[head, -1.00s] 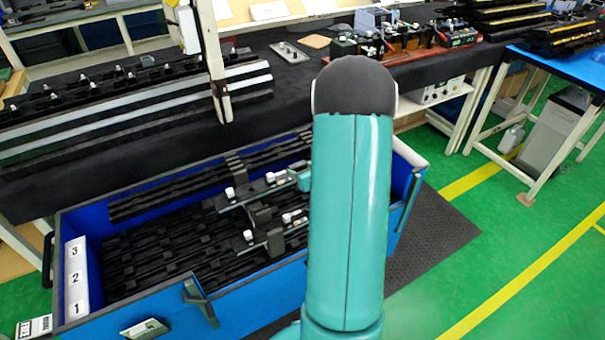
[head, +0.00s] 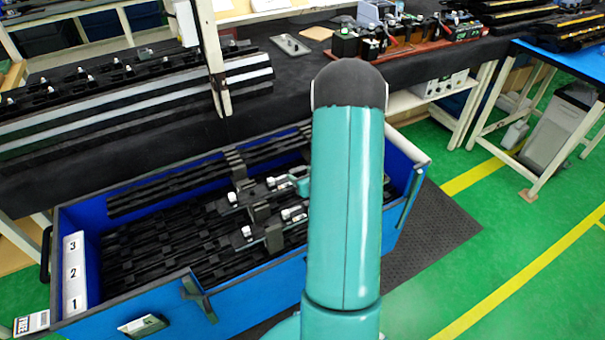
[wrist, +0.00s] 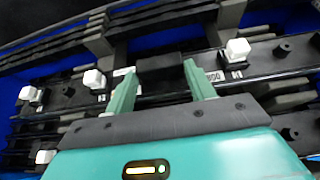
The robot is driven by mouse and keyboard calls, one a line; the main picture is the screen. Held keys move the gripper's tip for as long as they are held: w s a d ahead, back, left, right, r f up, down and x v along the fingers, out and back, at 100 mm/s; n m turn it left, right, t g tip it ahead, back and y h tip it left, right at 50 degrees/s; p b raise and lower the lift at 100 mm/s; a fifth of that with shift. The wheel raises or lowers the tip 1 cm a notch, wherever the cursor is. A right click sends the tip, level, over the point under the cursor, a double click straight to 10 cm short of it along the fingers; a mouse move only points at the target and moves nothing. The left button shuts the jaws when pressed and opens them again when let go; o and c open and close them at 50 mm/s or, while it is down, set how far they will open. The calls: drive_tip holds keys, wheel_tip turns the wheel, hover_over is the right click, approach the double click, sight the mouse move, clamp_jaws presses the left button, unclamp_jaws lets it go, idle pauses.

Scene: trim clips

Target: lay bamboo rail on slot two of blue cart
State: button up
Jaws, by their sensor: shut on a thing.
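The blue cart (head: 240,292) stands below the bench, with a white strip numbered 1, 2, 3 (head: 73,274) at its left end. My gripper (wrist: 152,75) is shut on a dark rail with white clips (wrist: 65,95), which I take to be the bamboo rail; a small white label shows beside a finger. In the head view this rail (head: 258,191) lies over the middle of the cart, most of its right part hidden by my arm. I cannot tell whether it touches the slot. A similar rail with white clips (head: 262,240) lies nearer the front.
Dark ridged supports fill the cart, and its raised walls (head: 405,195) surround them. The black bench (head: 300,75) behind holds a rack (head: 130,95) with an upright post (head: 215,60) near the cart.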

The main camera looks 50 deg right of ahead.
drive_tip(key=shift+f, duration=0.15)
drive_tip(key=o, duration=1.2)
